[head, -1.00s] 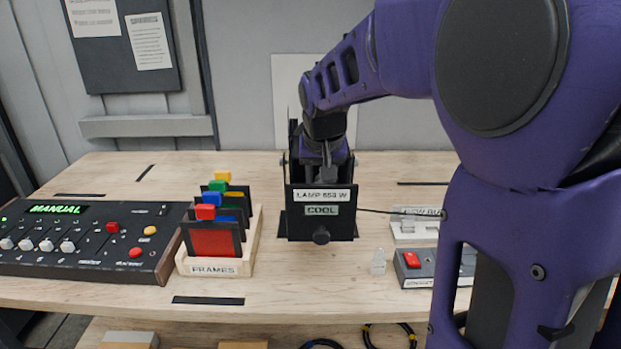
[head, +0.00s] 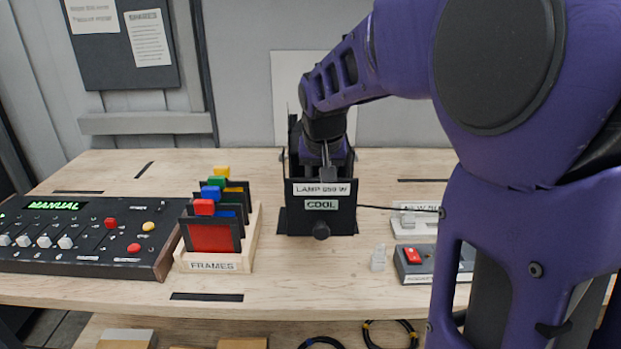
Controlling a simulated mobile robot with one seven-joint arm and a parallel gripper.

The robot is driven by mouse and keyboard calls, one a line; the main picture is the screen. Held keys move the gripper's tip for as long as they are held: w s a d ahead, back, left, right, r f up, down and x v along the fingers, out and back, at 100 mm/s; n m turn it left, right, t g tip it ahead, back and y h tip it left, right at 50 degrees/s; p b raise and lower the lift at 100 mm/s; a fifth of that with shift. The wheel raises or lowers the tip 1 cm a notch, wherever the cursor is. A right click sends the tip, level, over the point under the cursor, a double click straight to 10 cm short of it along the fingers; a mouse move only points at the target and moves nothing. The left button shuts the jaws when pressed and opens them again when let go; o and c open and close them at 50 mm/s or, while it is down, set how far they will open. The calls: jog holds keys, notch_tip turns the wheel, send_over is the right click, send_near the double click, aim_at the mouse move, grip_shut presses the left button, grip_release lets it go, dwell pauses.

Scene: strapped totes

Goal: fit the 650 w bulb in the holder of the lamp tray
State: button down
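The lamp tray is inside or part of the black lamp housing (head: 320,221), which stands at the middle of the table. Its front labels read as a lamp wattage and COOL. My gripper (head: 327,168) points down into the open top of the housing. The front wall hides its fingertips, so I cannot see whether it is open or shut. The bulb and the holder are not visible; the housing walls and my gripper cover that space.
A wooden rack of coloured frames (head: 215,264) and a control desk (head: 90,237) stand to the left. A switch box (head: 418,268), a small pale clear piece (head: 378,258) and a white labelled tray (head: 414,226) are to the right. A cable runs right from the housing.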

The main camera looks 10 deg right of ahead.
jog(key=shift+f, duration=0.4)
jog(key=shift+c, duration=2.1)
grip_release()
jog(key=shift+r, duration=0.15)
